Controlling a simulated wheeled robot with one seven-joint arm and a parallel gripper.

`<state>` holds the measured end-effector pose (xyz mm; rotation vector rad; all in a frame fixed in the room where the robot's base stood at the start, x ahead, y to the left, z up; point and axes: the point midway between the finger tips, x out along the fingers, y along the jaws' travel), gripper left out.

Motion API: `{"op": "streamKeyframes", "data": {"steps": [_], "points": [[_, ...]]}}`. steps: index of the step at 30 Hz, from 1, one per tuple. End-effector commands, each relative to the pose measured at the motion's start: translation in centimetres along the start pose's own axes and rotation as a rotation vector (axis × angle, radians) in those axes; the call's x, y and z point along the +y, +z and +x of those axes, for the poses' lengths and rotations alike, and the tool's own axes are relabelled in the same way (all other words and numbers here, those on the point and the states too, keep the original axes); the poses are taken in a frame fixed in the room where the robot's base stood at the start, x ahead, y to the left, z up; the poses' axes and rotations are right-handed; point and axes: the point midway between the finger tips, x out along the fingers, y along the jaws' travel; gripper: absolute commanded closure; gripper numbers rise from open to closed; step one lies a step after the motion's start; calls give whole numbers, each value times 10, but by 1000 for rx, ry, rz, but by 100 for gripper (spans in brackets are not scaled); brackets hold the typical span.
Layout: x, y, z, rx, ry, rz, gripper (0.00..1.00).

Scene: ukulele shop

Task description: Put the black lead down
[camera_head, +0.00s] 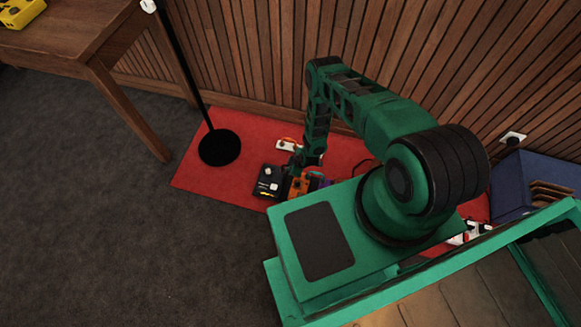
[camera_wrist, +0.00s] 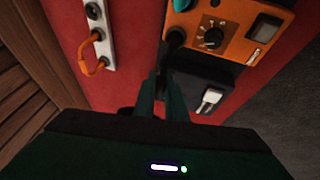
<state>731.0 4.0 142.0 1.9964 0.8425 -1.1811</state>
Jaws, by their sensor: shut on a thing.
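My gripper (camera_wrist: 165,85) points down between its dark green fingers in the wrist view and is shut on the black lead (camera_wrist: 175,40). The lead's dark end shows just beyond the fingertips, against the left edge of an orange box (camera_wrist: 213,52) with a dial. I cannot tell whether it is plugged into the box or only in front of it. In the head view my gripper (camera_head: 299,176) is low over the red mat, by the orange box (camera_head: 296,188); the lead cannot be made out there.
A black box (camera_head: 268,183) with a white piece on top stands beside the orange box. A white socket strip (camera_wrist: 98,30) with an orange lead (camera_wrist: 94,66) lies on the red mat (camera_head: 200,182). A black stand (camera_head: 219,147) and a blue crate (camera_head: 512,183) are nearby.

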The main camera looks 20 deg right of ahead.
Motion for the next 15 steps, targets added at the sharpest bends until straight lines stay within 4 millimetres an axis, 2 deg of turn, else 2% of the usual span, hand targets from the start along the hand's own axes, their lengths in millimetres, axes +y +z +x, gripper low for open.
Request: {"op": "streamKeyframes", "data": {"steps": [5,6,8,9,15], "points": [[-1,1,2,0,0,-1,100],[-1,1,2,0,0,-1,87],[-1,1,2,0,0,0,72],[-1,1,2,0,0,0,70],[-1,1,2,0,0,0,70]]}}
